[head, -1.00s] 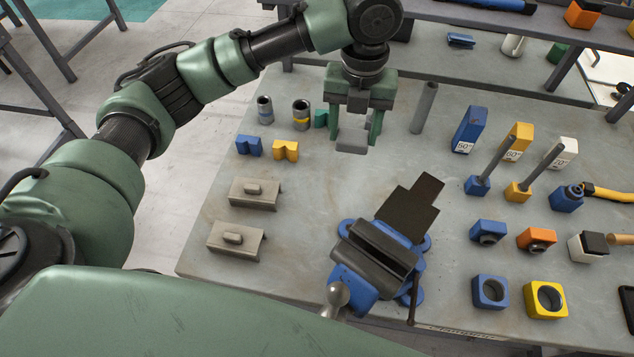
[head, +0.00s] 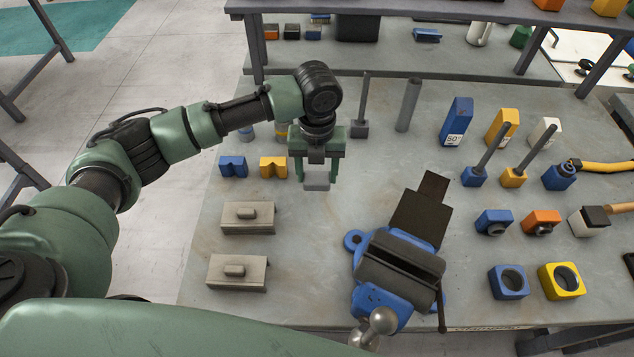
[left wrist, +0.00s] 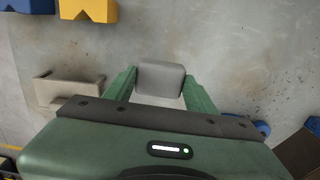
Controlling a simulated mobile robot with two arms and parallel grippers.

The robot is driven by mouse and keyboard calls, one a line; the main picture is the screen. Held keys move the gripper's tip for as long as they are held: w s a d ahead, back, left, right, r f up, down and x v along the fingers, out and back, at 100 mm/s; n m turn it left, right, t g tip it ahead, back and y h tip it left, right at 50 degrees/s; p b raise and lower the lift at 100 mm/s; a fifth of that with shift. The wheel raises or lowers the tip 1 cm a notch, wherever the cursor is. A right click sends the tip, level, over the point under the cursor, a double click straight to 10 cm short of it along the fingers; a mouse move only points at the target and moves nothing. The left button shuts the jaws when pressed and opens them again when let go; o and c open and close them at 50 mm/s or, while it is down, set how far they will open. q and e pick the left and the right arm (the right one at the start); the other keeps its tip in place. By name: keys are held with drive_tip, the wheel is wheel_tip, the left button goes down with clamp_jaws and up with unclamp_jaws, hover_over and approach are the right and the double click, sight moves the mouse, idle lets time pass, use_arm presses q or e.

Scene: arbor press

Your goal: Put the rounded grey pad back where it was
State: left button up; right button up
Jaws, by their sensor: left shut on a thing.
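The rounded grey pad (head: 317,182) is between the fingers of my left gripper (head: 316,172), below its palm in the head view. In the left wrist view the pad (left wrist: 161,78) shows as a smooth grey block with rounded corners, between the two green fingers of the left gripper (left wrist: 160,88). The left gripper is shut on it. It appears to be above the bench, but the exact gap is hard to tell. My right gripper is not in view.
Blue (head: 233,166) and yellow (head: 273,167) V-blocks lie left of the gripper. Two grey blocks with raised knobs (head: 248,217) (head: 238,272) lie nearer. A blue vise (head: 385,300) stands at front right. Bare bench (head: 305,235) lies between.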

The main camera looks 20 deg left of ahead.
sight(317, 185)
use_arm(q)
drive_tip(key=shift+f, duration=0.75)
wheel_tip(317, 185, down, 3)
drive_tip(key=shift+f+p, duration=0.2)
drive_tip(key=shift+p, duration=0.2)
drive_tip(key=shift+f, duration=0.3)
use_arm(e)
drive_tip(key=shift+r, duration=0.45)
use_arm(q)
drive_tip(key=shift+f, duration=0.15)
drive_tip(key=o, duration=1.2)
wheel_tip(317, 185, up, 12)
drive_tip(key=b, duration=0.2)
drive_tip(key=shift+r+b, duration=0.2)
drive_tip(key=shift+b, duration=0.2)
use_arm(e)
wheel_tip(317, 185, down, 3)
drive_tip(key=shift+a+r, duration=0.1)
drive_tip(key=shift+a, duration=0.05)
